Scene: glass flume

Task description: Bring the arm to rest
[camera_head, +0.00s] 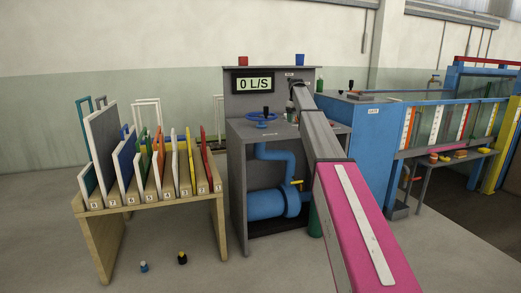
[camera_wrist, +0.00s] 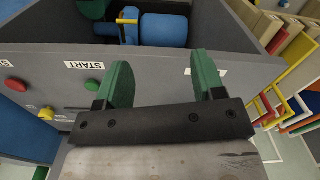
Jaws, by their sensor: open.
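My arm reaches from the lower right of the head view up to the grey pump console (camera_head: 238,190). Its end is over the console top, where the gripper is small and hard to make out. In the wrist view my gripper (camera_wrist: 158,65) is open, with two green fingers apart and only grey console surface between them. A green button (camera_wrist: 93,85) beside a START label is left of the fingers. A red button (camera_wrist: 14,86) and a yellow knob (camera_wrist: 46,113) are further left. The right finger partly covers another label.
A wooden rack (camera_head: 105,225) of numbered panels stands at left. The console carries a 0 L/S display (camera_head: 253,84), a blue handwheel (camera_head: 261,117) and a blue pump (camera_head: 268,204). A blue tank (camera_head: 352,145) and side table (camera_head: 440,165) are right. Two small weights (camera_head: 182,258) lie on the floor.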

